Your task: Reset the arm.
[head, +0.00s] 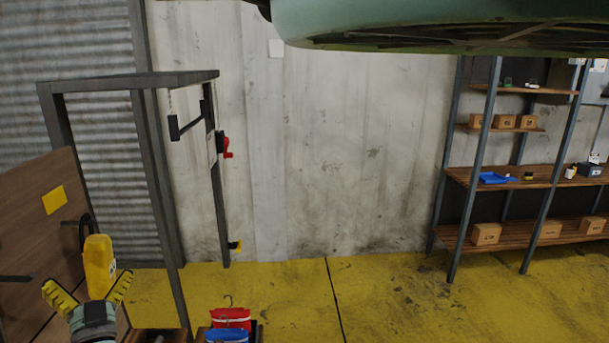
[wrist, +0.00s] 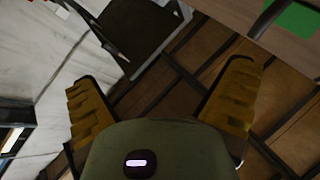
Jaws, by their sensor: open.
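My gripper (head: 88,284) is at the lower left of the head view, its two yellow ribbed fingers spread apart. In the wrist view my gripper (wrist: 162,78) is open, with nothing held between the fingers. A yellow item (head: 99,264) with a black loop at its top shows just above and between the fingertips in the head view. I cannot tell how far it is from them, and the fingers are not closed on it.
A wooden board (head: 30,205) with a yellow square and pegs stands at left in a dark metal frame (head: 130,82). Red and blue folded items (head: 231,318) lie low ahead. A shelf rack (head: 480,235) stands right. A green boat hull (head: 440,22) hangs overhead. Open yellow floor (head: 385,300) lies between.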

